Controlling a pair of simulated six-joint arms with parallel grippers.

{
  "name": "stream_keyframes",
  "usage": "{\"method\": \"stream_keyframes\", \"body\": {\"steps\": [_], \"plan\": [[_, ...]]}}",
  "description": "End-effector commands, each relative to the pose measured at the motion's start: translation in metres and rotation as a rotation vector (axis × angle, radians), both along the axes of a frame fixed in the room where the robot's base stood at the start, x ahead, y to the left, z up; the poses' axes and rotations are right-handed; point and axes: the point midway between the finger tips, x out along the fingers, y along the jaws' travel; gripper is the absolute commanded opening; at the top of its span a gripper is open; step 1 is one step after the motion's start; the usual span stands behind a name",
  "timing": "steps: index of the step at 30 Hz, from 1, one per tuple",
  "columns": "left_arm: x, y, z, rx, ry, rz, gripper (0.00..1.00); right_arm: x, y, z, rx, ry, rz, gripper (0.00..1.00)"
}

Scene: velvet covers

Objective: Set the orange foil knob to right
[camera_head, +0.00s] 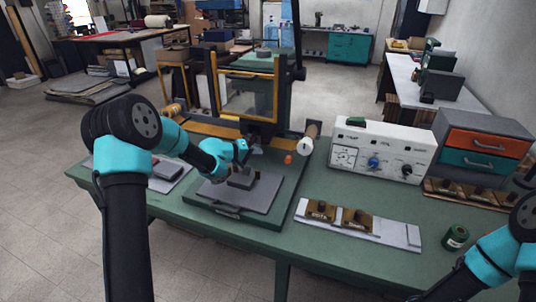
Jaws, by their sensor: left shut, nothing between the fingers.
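A small orange knob (288,159) shows on the green-framed press, right of the middle of its base. It is too small to tell which way it is set. My left gripper (257,150) is shut and empty over the press bed, to the left of the orange knob and apart from it. My right arm shows at the lower right corner, but its fingertips are not in view.
A white control box (382,148) with a blue knob (373,163) and a black knob stands right of the press. A pale tray (393,235) with brass blocks lies in front. A green tin (455,238) stands near my right arm.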

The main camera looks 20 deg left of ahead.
Motion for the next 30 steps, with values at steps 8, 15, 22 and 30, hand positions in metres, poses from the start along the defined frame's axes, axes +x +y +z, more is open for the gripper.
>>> {"method": "stream_keyframes", "body": {"steps": [8,15,22,30], "plan": [[-0.02,0.017,0.009,0.0,0.0,0.0,0.0,0.0,0.0,0.0,0.0,0.0,0.0,0.43],[-0.021,0.018,0.009,0.0,0.0,0.0,0.0,0.0,0.0,0.0,0.0,0.0,0.0,0.43],[-0.02,0.017,0.009,0.0,0.0,0.0,0.0,0.0,0.0,0.0,0.0,0.0,0.0,0.43],[-0.021,0.014,0.01,-0.023,0.01,0.063,0.0,0.0,0.0,0.0,0.0,0.0,0.0,0.43]]}}
